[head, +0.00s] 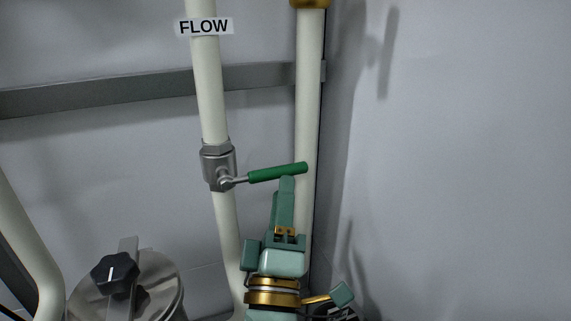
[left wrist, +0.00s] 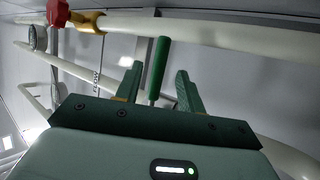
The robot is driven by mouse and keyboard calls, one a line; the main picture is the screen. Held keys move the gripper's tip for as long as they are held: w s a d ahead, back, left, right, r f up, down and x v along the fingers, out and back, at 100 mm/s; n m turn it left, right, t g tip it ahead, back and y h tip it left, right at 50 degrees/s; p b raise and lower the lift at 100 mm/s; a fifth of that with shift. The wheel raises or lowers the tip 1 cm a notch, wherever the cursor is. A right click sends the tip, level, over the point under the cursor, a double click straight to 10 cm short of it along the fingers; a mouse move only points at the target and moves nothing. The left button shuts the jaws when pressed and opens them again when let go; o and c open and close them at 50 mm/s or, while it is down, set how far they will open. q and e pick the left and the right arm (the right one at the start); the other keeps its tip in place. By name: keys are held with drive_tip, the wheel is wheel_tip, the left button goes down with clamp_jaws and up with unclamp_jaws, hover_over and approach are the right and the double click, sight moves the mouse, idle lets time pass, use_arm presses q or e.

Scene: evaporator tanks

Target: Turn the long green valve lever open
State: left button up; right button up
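The long green valve lever (head: 278,172) sticks out to the right from a metal valve (head: 218,167) on the white pipe labelled FLOW. It lies nearly level, its free end slightly raised. My left gripper (head: 287,181) comes up from below, its tips at the lever's outer part. In the left wrist view, the fingers of my left gripper (left wrist: 158,88) stand apart, with the green lever (left wrist: 158,68) showing between them. A gap shows on both sides of it, and I see no firm grip. My right gripper is not in view.
A second white pipe (head: 309,105) runs close behind the lever's free end. A grey rail (head: 120,88) crosses the wall. A lidded metal vessel with a black knob (head: 115,273) stands lower left. The wall on the right is bare.

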use_arm(q)
drive_tip(key=b+x, duration=0.1)
drive_tip(key=x, duration=0.6)
clamp_jaws()
